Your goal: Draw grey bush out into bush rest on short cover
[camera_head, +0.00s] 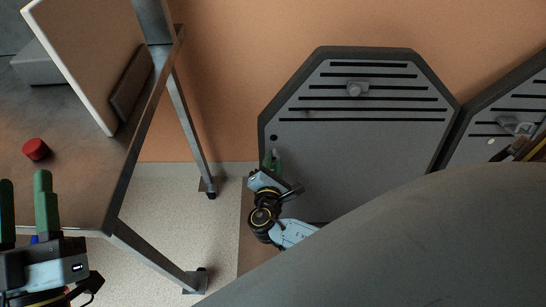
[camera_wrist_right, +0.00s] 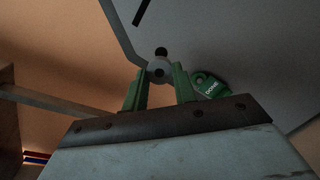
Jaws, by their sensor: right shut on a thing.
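The grey bush (camera_wrist_right: 159,68), a small round piece with a dark centre, sits between the green fingers of my right gripper (camera_wrist_right: 160,82) in the right wrist view. The fingers are shut on it. A dark round hole (camera_wrist_right: 161,51) shows just beyond the bush in the grey cover (camera_wrist_right: 225,35). I cannot tell how far the bush stands out of the cover. In the head view my right gripper (camera_head: 273,160) is at the left edge of the slotted grey cover (camera_head: 365,150), just below a dark hole (camera_head: 274,137). My left gripper (camera_head: 25,205) is open and empty.
A green tag (camera_wrist_right: 208,86) lettered "DONE" is beside the right fingers. A metal table (camera_head: 75,185) with a red cap (camera_head: 35,149) and a leaning board (camera_head: 85,55) stands at left. A second cover (camera_head: 510,105) adjoins at right. Bare floor (camera_head: 165,220) lies between.

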